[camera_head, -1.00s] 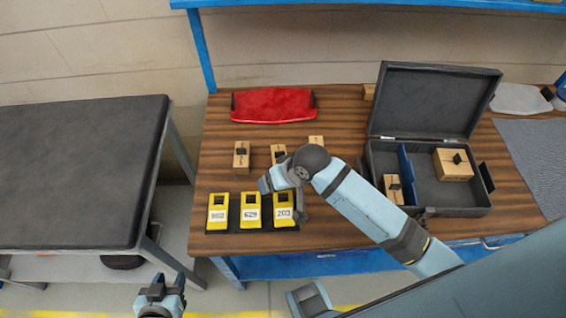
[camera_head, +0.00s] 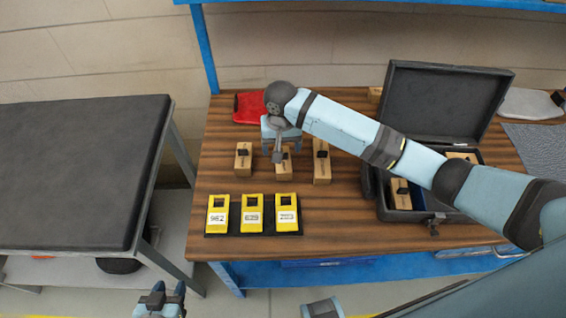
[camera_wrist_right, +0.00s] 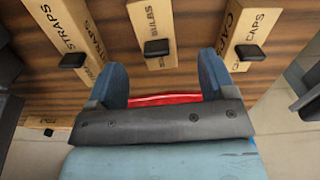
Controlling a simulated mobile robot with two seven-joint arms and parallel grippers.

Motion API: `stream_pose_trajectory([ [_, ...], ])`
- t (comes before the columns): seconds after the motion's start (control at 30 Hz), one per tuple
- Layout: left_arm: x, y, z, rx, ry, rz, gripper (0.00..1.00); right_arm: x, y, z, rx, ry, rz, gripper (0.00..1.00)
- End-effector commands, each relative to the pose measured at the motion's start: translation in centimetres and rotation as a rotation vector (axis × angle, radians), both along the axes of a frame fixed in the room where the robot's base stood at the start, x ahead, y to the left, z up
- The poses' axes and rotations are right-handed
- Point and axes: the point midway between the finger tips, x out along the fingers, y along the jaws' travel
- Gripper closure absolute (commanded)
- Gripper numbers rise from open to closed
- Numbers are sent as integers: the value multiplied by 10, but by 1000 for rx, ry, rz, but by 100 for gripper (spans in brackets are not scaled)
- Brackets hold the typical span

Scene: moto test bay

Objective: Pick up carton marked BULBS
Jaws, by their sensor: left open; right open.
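The carton marked BULBS (camera_wrist_right: 152,30) is a tan box with a black tab on it, in the middle of three in the right wrist view. In the head view it is the middle carton (camera_head: 283,169), partly hidden by my right gripper (camera_head: 281,147). That gripper is open and empty above the carton; in the right wrist view its fingers (camera_wrist_right: 162,66) stand on either side of the carton's near end, apart from it. My left gripper (camera_head: 161,297) is open and empty at the bottom left, away from the bench.
Cartons marked STRAPS (camera_wrist_right: 66,35) and CAPS (camera_wrist_right: 240,30) flank it closely. Yellow numbered holders (camera_head: 252,214) stand in front. A red tray (camera_head: 249,106) lies behind, partly covered by my arm. An open black case (camera_head: 428,110) stands to the right.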

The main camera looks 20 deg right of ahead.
Motion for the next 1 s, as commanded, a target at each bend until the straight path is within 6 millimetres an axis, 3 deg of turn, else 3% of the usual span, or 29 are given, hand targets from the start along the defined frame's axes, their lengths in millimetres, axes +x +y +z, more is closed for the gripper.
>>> stream_pose_trajectory([
  [0.1, 0, 0, 0, -1, -1, 1, 57, 0, 0, -16, 0, 1, 1, 23],
  [0.33, 1, 0, 1, -2, -3, 1, 57, 0, -2, -33, 0, -1, 1, 23],
  [0.6, 1, 0, 0, -2, -1, 1, 57, 0, -5, -70, 0, -1, 2, 23],
  [0.9, 1, 0, -1, -3, 0, 2, 57, 0, -5, -75, 1, -3, 3, 23],
  [1.0, 1, 0, -1, -2, 1, 2, 57, 0, -5, -75, 1, -3, 2, 46],
])
